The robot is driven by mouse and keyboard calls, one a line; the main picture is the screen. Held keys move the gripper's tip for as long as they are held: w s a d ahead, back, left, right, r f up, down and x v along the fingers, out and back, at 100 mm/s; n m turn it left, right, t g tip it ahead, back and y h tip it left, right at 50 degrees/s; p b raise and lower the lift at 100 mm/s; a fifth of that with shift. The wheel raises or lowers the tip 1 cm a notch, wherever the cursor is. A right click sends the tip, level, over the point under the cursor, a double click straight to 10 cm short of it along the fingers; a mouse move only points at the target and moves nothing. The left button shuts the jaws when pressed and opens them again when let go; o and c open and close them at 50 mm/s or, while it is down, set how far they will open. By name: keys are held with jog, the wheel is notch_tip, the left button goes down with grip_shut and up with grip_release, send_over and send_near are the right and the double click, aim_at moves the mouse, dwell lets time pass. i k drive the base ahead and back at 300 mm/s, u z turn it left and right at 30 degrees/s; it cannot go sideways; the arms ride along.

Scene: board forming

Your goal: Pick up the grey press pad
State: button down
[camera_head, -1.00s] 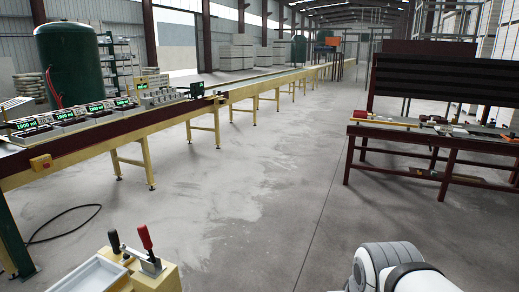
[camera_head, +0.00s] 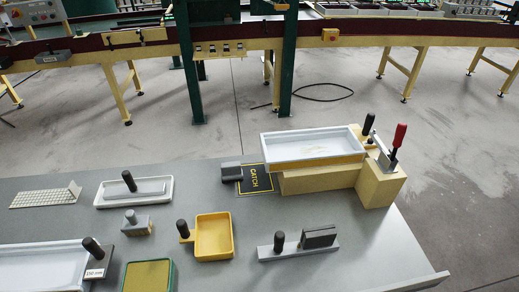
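A flat grey plate with an upright black knob, which looks like the grey press pad (camera_head: 150,187), lies in a shallow white tray (camera_head: 112,203) at the left-middle of the grey table (camera_head: 340,215). A longer grey bar with a black knob and a dark block (camera_head: 290,251) lies further right. My gripper is not in view.
A yellow scoop (camera_head: 213,236), a green-rimmed box (camera_head: 148,276), and a larger white tray (camera_head: 45,268) share the table. A white mould on a yellow fixture (camera_head: 310,149) with a red-handled clamp (camera_head: 397,138) stands at the back right. A conveyor line (camera_head: 130,50) runs behind.

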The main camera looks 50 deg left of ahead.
aim_at(232, 171)
jog(key=u, duration=2.25)
jog(key=k, duration=0.9)
jog(key=i, duration=0.9)
jog(key=u, duration=0.05)
